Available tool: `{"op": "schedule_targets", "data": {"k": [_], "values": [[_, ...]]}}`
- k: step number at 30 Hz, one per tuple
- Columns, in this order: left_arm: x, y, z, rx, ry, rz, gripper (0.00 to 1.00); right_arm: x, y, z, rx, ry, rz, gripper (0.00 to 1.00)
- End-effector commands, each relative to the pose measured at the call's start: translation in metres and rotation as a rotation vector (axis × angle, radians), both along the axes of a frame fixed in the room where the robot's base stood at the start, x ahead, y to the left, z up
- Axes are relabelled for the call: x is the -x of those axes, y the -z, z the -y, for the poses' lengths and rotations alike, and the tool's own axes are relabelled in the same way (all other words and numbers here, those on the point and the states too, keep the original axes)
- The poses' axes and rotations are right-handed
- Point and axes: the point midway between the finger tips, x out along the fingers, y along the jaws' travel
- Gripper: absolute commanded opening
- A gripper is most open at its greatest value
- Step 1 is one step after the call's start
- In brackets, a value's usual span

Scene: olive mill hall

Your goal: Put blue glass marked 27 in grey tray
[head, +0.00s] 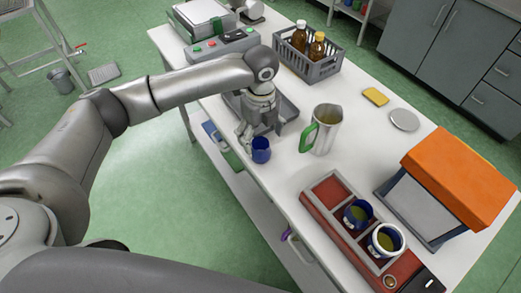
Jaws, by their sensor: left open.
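A small blue glass (261,151) stands upright near the table's front edge, just in front of the grey tray (289,108). My left gripper (252,133) is open and low, right beside and behind the blue glass. It covers part of the tray; whether it touches the glass, I cannot tell. Another blue glass (351,218) and a white-and-blue one (377,246) stand in a red rack (327,207) at the front right, with yellowish-green contents. No number is legible on any glass. My right gripper is not in view.
A steel jug (326,130) with a green handle stands right of the tray. Behind are a grey crate (296,63) with bottles, a yellow sponge (375,96) and a round disc (404,120). An orange-topped box (459,178) stands right. White table is clear between jug and rack.

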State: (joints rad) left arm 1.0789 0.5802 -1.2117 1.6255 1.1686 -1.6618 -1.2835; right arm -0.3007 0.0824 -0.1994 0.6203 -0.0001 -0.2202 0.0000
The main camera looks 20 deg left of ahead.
Motion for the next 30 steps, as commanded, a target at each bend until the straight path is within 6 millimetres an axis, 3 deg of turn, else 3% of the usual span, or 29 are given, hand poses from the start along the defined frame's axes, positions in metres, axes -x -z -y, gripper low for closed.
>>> {"op": "schedule_targets", "data": {"k": [8,15,24,30], "values": [[0.001,0.023,0.000,-0.001,0.000,-0.002,0.79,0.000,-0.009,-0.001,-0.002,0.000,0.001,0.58],[0.001,0.058,0.000,0.000,0.000,0.000,0.79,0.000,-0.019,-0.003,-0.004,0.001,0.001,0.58],[0.001,0.066,0.000,0.000,0.001,0.002,0.79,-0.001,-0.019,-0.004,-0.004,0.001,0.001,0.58],[0.001,0.065,0.000,0.000,0.001,0.002,0.54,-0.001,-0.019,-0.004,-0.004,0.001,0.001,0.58]]}}
